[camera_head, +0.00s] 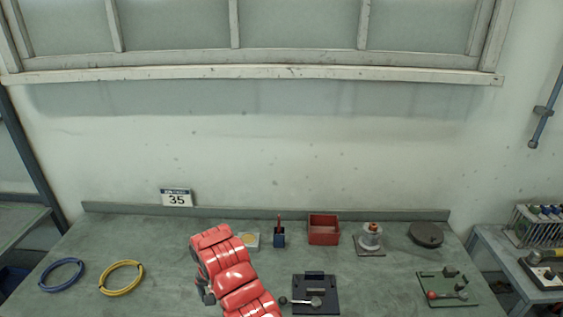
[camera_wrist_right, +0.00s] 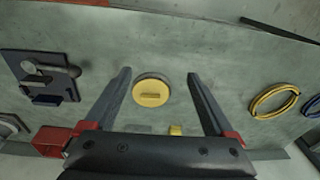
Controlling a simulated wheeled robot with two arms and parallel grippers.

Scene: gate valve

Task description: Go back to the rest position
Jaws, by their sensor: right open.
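My right arm shows as red links in the head view, over the middle of the bench. In the right wrist view my right gripper (camera_wrist_right: 165,100) is open, its two dark fingers spread wide with nothing between them in grasp. A round yellow disc with a raised bar (camera_wrist_right: 152,91) on a grey rim lies on the bench below, seen between the fingers and apart from them. My arm seems to hide this disc in the head view. My left gripper is in neither view.

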